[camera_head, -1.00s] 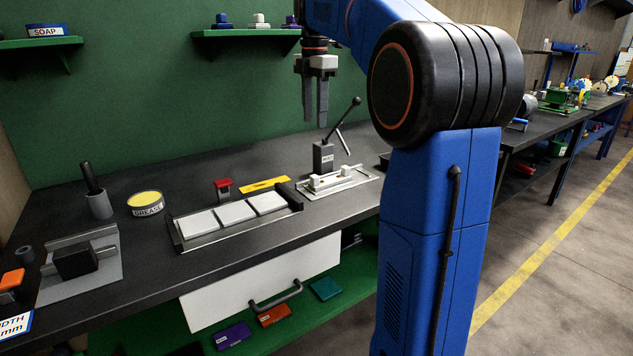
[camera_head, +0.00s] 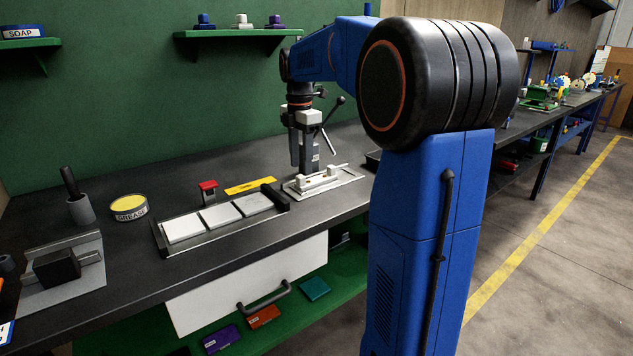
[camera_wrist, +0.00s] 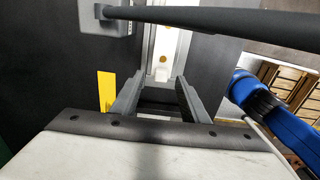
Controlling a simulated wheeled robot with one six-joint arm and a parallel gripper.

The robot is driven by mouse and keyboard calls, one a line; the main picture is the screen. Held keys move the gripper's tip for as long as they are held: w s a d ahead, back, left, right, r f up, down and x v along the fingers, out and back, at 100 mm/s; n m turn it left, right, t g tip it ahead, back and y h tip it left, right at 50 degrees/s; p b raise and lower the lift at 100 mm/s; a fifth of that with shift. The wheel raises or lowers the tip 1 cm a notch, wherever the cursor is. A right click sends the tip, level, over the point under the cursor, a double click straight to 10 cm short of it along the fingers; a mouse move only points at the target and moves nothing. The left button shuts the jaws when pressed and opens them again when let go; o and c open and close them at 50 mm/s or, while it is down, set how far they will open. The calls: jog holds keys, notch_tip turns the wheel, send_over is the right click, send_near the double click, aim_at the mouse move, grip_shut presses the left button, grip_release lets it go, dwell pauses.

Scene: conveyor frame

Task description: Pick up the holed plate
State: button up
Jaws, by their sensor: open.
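My gripper (camera_head: 304,168) points down with two grey fingers apart and nothing visibly between them. It is just behind and above the pale clamp fixture (camera_head: 340,181) on the bench. In the wrist view my gripper (camera_wrist: 160,80) is open over a pale metal strip (camera_wrist: 178,45) with a small round spot, perhaps a hole. I cannot tell whether this strip is the holed plate or part of the fixture. Three pale square plates (camera_head: 221,216) lie in a row in a dark-ended tray (camera_head: 165,247) to the left; no holes show in them.
A lever press handle (camera_head: 340,100) rises behind my gripper; a dark bar (camera_wrist: 200,18) crosses the wrist view. A yellow strip (camera_head: 250,186), red-topped block (camera_head: 208,188) and grease tin (camera_head: 129,207) stand left. The bench (camera_head: 110,265) has free room in front.

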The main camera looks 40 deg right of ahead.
aim_at(301, 175)
jog(key=shift+s+f, duration=0.15)
jog(key=shift+f, duration=1.65)
grip_shut()
jog(key=shift+r, duration=0.1)
